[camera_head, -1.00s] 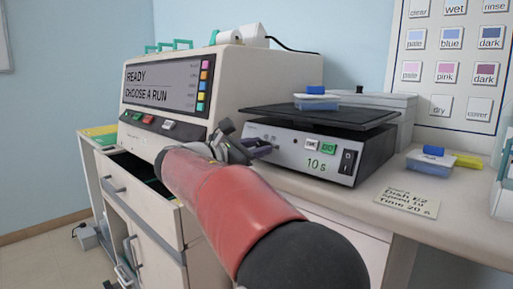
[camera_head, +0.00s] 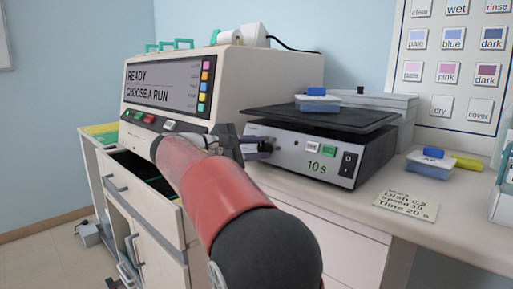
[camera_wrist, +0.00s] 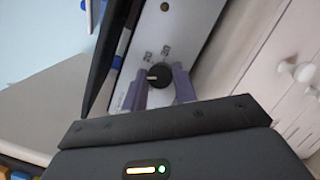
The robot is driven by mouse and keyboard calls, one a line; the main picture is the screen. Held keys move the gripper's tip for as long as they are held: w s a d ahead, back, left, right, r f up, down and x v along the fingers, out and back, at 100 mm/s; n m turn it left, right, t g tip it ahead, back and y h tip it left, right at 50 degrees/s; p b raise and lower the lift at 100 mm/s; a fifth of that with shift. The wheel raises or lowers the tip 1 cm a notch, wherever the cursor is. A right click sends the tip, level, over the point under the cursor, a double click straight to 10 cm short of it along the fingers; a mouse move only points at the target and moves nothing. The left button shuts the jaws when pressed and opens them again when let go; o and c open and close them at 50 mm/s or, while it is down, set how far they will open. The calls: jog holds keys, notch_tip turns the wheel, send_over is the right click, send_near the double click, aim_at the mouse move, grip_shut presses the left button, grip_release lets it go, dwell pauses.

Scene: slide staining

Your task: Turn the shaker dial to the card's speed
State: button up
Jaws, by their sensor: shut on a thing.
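The shaker (camera_head: 295,155) stands on the bench with a dark flat platform on top; its front display reads 10 s. Its black dial (camera_wrist: 160,74) shows in the wrist view, with a white mark toward its left side and printed numbers, seemingly 20 and 30, beside it. The purple fingers of my gripper (camera_wrist: 159,84) are on either side of the dial, shut on it. In the head view my gripper (camera_head: 258,148) is at the left of the shaker front, hiding the dial. The card (camera_head: 406,205) lies on the bench; its time line reads 20 s, its speed line is hard to read.
A staining machine (camera_head: 215,85) left of the shaker reads READY, CHOOSE A RUN. Another blue-topped dish (camera_head: 430,160) and a yellow item (camera_head: 467,162) lie to the right. An open drawer (camera_head: 140,190) is at lower left.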

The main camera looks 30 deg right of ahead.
dwell(0.4)
jog(key=o, duration=1)
jog(key=a, duration=0.5)
jog(key=a+r, duration=0.1)
jog(key=a, duration=0.1)
jog(key=shift+s+a, duration=0.25)
jog(key=shift+a, duration=0.15)
